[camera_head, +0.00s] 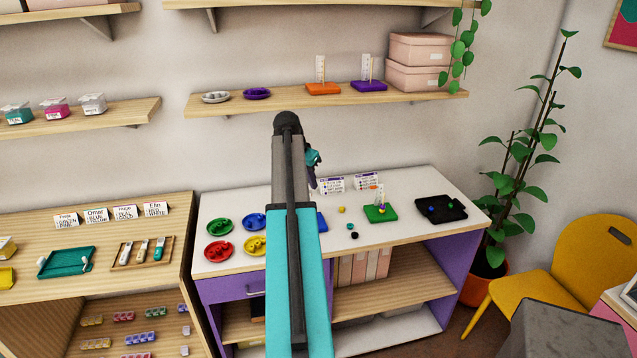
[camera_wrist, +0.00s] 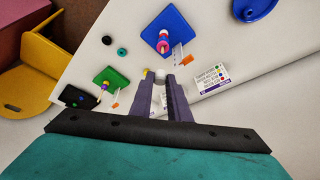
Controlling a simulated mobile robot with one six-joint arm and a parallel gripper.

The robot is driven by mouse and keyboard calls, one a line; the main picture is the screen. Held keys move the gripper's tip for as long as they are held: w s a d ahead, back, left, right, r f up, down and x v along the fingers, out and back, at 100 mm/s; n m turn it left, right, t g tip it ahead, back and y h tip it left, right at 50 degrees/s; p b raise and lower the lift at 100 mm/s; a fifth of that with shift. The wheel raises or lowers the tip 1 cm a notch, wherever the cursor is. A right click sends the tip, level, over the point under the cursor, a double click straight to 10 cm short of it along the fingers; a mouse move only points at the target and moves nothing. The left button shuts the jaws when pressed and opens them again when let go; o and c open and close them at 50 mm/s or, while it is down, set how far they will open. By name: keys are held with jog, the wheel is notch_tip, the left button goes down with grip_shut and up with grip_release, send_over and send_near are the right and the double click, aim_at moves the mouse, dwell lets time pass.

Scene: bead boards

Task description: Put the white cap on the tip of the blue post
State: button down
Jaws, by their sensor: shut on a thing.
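My gripper (camera_wrist: 160,82) is shut on a small white cap (camera_wrist: 160,75), held between its two dark purple fingertips above the white table. The blue board (camera_wrist: 177,22) lies ahead of the fingers in the wrist view, with clear distance between. Its upright post carries a few beads (camera_wrist: 163,38), red and pale ones among them; the exact stack and the bare tip are too small to tell. In the head view my arm hides most of the blue board (camera_head: 322,222) and its post. My gripper (camera_head: 312,187) shows only partly there, beside the arm; the cap is not discernible.
A green board (camera_head: 381,213) with a beaded post stands to the right, near a black tray (camera_head: 427,213) with beads. Loose yellow (camera_head: 342,210), teal (camera_head: 350,226) and black (camera_head: 354,235) beads lie between the boards. Cards (camera_head: 332,184) stand behind; coloured dishes (camera_head: 219,249) lie left.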

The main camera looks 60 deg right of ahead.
jog(key=shift+f, duration=0.2)
dwell(0.3)
jog(key=shift+f+b, duration=1.35)
jog(key=shift+f, duration=0.95)
jog(key=shift+f+b, duration=0.35)
jog(key=shift+f, duration=0.75)
dwell(0.4)
jog(key=c, duration=1.6)
grip_release()
jog(key=shift+a+r, duration=0.1)
jog(key=shift+b+v, duration=1.5)
jog(key=shift+v, duration=5.3)
